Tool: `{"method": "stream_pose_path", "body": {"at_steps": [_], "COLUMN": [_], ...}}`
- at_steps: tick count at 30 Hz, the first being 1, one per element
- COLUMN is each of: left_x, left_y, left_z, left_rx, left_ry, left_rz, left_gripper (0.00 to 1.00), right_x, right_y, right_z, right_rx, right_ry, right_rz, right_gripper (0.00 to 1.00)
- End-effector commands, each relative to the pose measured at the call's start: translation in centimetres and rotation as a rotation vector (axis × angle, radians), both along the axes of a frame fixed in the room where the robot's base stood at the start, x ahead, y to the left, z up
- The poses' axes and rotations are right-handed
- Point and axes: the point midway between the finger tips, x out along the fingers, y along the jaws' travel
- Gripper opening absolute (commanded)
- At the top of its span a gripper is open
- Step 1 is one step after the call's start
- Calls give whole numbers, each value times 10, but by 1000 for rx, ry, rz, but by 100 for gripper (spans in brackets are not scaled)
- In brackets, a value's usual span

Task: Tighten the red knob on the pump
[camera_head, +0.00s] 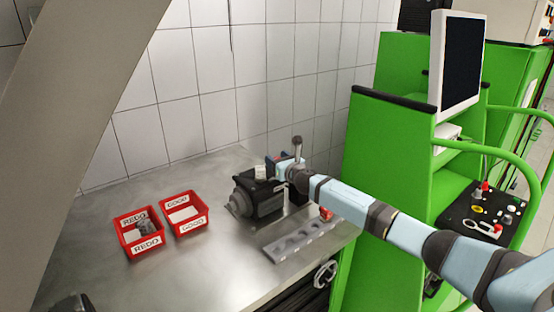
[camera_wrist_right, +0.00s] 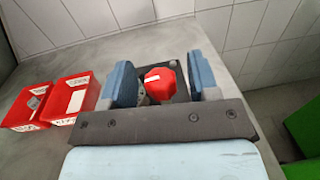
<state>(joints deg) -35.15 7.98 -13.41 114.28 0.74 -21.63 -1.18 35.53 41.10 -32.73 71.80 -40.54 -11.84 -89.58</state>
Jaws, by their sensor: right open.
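The pump (camera_head: 258,198) is a dark motor-like block standing on the metal table. Its red knob (camera_wrist_right: 160,86) is faceted and shows in the right wrist view between the two blue fingers of my right gripper (camera_wrist_right: 161,76). The fingers are apart, with a gap visible to the right of the knob; whether the left finger touches it I cannot tell. In the head view my right gripper (camera_head: 286,168) is at the top of the pump, and the knob is hidden there. My left gripper does not show clearly in either view.
Two red bins stand left of the pump: REDO (camera_head: 139,232), holding a grey part, and GOOD (camera_head: 184,213). A grey slotted plate (camera_head: 300,238) lies in front of the pump. A tiled wall is behind; a green cabinet (camera_head: 385,150) with a monitor (camera_head: 459,62) stands right.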

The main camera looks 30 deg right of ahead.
Motion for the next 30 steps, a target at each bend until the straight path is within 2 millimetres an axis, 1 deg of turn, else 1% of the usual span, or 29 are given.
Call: {"method": "stream_pose_path", "body": {"at_steps": [8,9,11,12,15,23,30], "left_x": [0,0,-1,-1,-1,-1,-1], "left_y": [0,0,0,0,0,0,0], "left_z": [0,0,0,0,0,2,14], "left_rx": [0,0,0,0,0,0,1], "left_ry": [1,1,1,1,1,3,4], "left_rz": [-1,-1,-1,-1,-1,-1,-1], "left_gripper": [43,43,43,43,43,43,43], "right_x": [3,3,2,2,2,2,2], "right_y": [0,0,0,0,0,1,2], "right_z": [0,0,0,0,0,1,2], "right_rx": [0,0,0,0,0,0,1], "right_ry": [-1,-1,-1,-1,-1,0,1], "right_rz": [0,0,0,0,0,-19,-129], "right_gripper": [55,53,39,30,8,8,8]}}
